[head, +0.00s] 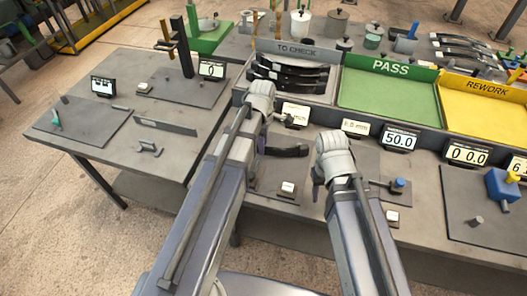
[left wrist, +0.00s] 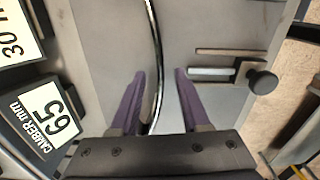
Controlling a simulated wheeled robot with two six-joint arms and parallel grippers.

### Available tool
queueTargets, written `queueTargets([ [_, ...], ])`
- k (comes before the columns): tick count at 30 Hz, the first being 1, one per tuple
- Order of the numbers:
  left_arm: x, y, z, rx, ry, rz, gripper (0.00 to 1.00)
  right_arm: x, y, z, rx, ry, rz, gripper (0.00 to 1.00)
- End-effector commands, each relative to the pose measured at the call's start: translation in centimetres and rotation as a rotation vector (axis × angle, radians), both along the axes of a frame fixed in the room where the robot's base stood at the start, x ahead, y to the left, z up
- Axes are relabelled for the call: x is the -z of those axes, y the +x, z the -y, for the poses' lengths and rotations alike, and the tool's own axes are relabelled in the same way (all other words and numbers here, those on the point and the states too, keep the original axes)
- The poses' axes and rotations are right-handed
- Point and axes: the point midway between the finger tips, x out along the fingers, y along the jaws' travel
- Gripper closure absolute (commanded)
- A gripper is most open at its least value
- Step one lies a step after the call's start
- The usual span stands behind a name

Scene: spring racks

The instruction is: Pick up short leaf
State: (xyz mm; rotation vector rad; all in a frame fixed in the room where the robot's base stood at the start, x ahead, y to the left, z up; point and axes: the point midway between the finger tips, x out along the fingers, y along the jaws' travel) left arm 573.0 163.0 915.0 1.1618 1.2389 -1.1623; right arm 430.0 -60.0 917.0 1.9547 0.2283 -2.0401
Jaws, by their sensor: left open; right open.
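A dark curved leaf (head: 287,151) lies on a grey plate in front of the TO CHECK tray (head: 300,52). In the left wrist view a thin, shiny curved leaf (left wrist: 154,40) stands edge-on between the purple fingers of my left gripper (left wrist: 160,74). The fingers are open, with a gap on both sides of it. In the head view my left gripper (head: 262,98) is beside the leaf's left end, its fingertips mostly hidden. My right gripper (head: 320,180) is open and points down, right of the leaf. Several dark leaves (head: 290,76) lie in the TO CHECK tray.
The green PASS tray (head: 390,95) and yellow REWORK tray (head: 480,108) look empty. A display reads 50.0 (head: 399,139). A camber display (left wrist: 47,118) and a black-knobbed clamp (left wrist: 262,80) flank the plate in the left wrist view. A grey side table (head: 95,150) stands left.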

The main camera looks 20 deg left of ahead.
Motion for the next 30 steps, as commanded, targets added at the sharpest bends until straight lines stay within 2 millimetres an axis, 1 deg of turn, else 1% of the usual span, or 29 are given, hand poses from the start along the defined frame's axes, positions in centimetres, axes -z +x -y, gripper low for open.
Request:
queueTargets([
  [1, 0.83, -0.02, 0.01, 0.0, 0.0, 0.0, 0.54, 0.84, 0.0, 0.0, 0.0, 0.0, 0.0, 0.5],
  [9, 0.71, -0.03, 0.01, 0.0, 0.0, 0.0, 0.54, 0.7, 0.0, 0.0, 0.0, 0.0, 0.0, 0.5],
  [11, 0.7, -0.03, 0.01, 0.0, 0.0, 0.0, 0.59, 0.7, 0.0, 0.0, 0.0, 0.0, 0.0, 0.5],
  [21, 0.71, -0.03, 0.01, 0.0, 0.0, 0.0, 0.98, 0.71, 0.0, 0.0, 0.0, 0.0, 0.0, 0.5],
  [22, 0.71, -0.03, 0.01, 0.0, 0.0, 0.0, 1.0, 0.71, 0.0, 0.0, 0.0, 0.0, 0.0, 0.5],
  [30, 0.71, -0.03, 0.01, 0.0, 0.0, 0.0, 1.0, 0.71, 0.0, 0.0, 0.0, 0.0, 0.0, 0.5],
])
